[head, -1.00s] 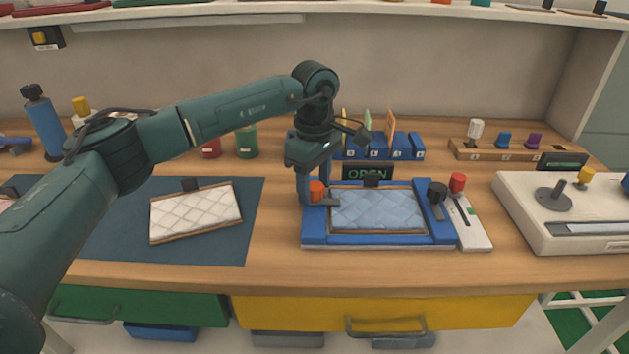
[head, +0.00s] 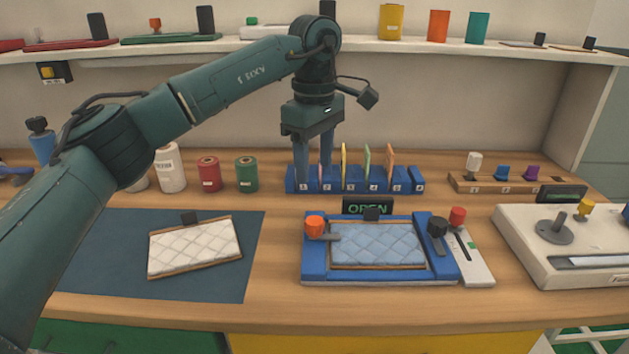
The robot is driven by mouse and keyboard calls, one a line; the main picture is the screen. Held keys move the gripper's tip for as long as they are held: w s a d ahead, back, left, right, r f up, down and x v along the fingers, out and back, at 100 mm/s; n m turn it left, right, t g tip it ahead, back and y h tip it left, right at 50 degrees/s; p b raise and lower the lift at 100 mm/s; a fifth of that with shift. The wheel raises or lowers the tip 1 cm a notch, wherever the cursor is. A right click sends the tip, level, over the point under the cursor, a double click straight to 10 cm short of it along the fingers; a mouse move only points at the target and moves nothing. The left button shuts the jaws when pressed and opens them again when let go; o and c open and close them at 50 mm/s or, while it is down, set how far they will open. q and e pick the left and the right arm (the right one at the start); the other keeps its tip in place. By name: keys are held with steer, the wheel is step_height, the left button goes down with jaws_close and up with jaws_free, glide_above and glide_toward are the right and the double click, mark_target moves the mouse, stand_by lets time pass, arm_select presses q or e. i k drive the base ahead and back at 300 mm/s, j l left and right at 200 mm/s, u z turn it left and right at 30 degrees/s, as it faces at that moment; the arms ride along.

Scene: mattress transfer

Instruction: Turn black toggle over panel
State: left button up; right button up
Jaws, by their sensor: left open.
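The blue frame (head: 315,272) holds a light blue quilted mattress panel (head: 378,245) with a black tab. A black toggle (head: 438,229) stands at the frame's right side, its dark lever lying along the right rail beside the panel. An orange toggle (head: 314,228) is at the left side, its grey lever pointing right over the panel's left edge. The display (head: 367,206) behind reads OPEN. My left gripper (head: 314,184) is open and empty, pointing down above and behind the frame's left part, in front of the card rack. My right gripper is out of view.
A red-knobbed slider (head: 458,216) stands close to the right of the black toggle. A white quilted panel (head: 195,246) lies on the dark mat (head: 100,268). The blue rack (head: 405,180) with upright cards is behind. A joystick console (head: 530,255) is at right.

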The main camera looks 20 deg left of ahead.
mark_target(438, 227)
steer(key=k, duration=1)
